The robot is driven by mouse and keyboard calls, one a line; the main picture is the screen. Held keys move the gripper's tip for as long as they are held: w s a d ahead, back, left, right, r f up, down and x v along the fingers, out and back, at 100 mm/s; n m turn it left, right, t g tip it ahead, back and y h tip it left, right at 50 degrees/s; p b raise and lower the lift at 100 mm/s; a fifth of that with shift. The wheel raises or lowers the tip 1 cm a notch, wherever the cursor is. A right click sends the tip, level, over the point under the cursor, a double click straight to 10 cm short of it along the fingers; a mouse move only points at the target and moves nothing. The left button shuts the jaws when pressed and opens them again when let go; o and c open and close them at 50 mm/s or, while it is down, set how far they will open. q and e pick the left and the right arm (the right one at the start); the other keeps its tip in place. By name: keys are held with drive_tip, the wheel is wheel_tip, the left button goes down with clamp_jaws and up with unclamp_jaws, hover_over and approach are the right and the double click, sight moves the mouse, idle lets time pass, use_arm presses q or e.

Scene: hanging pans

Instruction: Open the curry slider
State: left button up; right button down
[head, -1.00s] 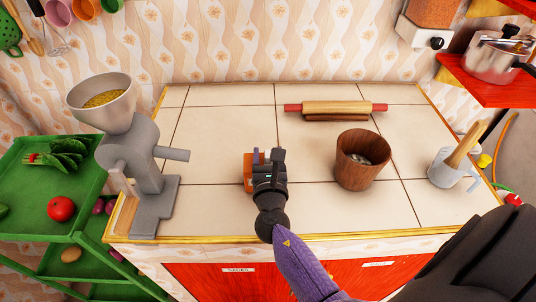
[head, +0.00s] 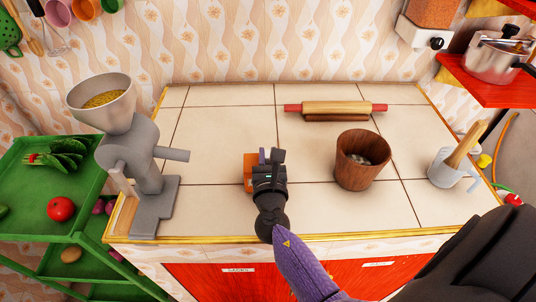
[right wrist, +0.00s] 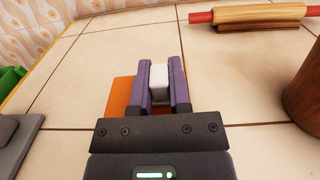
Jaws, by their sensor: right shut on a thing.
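A small orange box (head: 249,169), which looks like the curry slider, lies on the tiled counter. It also shows in the right wrist view (right wrist: 122,97), behind and left of the fingers. A white block (right wrist: 159,82) is between the purple fingers of my right gripper (right wrist: 161,78), which is shut on it. How the white block joins the orange box is hidden by the fingers. In the head view my right gripper (head: 270,157) is beside the orange box and covers its right part. My left gripper is not in view.
A wooden cup (head: 361,172) stands to the right, with a rolling pin (head: 335,108) behind. A grey grinder (head: 140,165) stands at the left. The tiles behind the box are clear.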

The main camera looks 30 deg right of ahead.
idle(0.8)
drive_tip(key=shift+w+a, duration=0.35)
drive_tip(key=shift+a, duration=0.2)
drive_tip(key=shift+w+a, duration=0.3)
drive_tip(key=shift+a, duration=0.25)
drive_tip(key=c, duration=0.6)
unclamp_jaws()
drive_tip(key=shift+o, duration=0.2)
drive_tip(key=v, duration=1)
drive_tip(key=shift+d, duration=0.1)
